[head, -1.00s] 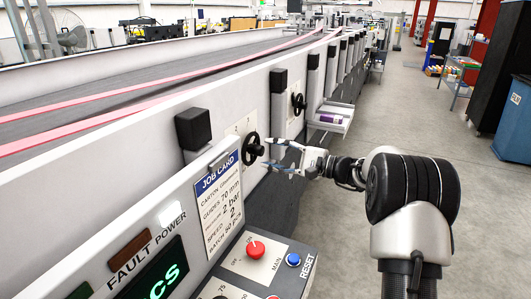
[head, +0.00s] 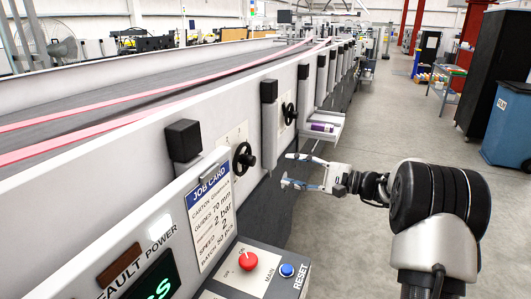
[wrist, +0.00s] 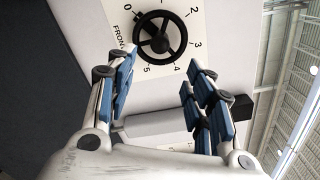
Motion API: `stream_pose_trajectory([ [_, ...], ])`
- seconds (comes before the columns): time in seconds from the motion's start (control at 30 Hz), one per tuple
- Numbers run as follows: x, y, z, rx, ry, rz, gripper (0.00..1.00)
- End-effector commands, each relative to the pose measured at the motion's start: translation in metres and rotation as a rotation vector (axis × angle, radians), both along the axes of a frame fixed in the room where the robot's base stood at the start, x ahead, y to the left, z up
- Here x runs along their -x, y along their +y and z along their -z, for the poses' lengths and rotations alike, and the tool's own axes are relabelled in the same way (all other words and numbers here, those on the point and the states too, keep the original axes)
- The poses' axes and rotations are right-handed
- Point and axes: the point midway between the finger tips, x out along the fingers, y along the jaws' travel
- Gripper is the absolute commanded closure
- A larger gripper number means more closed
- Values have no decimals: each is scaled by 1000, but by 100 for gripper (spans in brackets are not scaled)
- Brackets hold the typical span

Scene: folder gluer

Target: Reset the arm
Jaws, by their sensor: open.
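My gripper (head: 302,172) is open and empty in the head view, out to the right of the machine's side wall with a gap between. Its blue-padded fingers (wrist: 160,85) stand wide apart in the wrist view. Beyond them is a black handwheel (wrist: 160,36) on a pale dial plate numbered 0 to 5, with "FRONT" partly legible. In the head view the nearer black handwheel (head: 243,159) sits on the machine wall, left of my gripper and apart from it. My arm reaches in from the right.
A control panel with a red knob (head: 248,260), a blue RESET button (head: 287,270) and a job card (head: 211,213) is at the front. A second handwheel (head: 289,114) and a small tray (head: 325,128) holding a purple item lie farther along.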

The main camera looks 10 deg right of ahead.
Motion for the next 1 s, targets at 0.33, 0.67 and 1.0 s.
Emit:
stream_pose_trajectory([
  [0.33,77,99,-21,316,96,-197,52],
  [0.67,241,161,-5,907,132,-417,52],
  [1.0,370,125,29,1514,-27,-501,52],
])
